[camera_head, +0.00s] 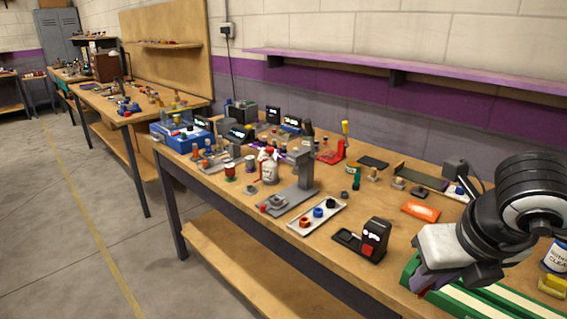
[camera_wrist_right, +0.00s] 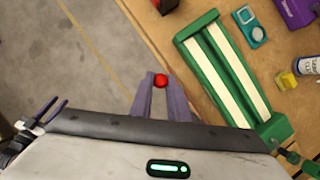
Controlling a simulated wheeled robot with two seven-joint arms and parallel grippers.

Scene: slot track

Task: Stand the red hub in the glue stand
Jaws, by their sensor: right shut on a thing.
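My right gripper (camera_head: 428,290) hangs over the near right end of the bench in the head view. In the right wrist view its purple fingers (camera_wrist_right: 161,84) are shut on a small round red piece, the red hub (camera_wrist_right: 161,80), at the fingertips.
A white tray (camera_head: 333,222) holds an orange-red, a blue and a dark piece. A black box (camera_head: 375,238) with a red front stands between tray and gripper. A green rack (camera_wrist_right: 228,70) with pale strips lies beside the right gripper. An orange pad (camera_head: 421,211) lies behind.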

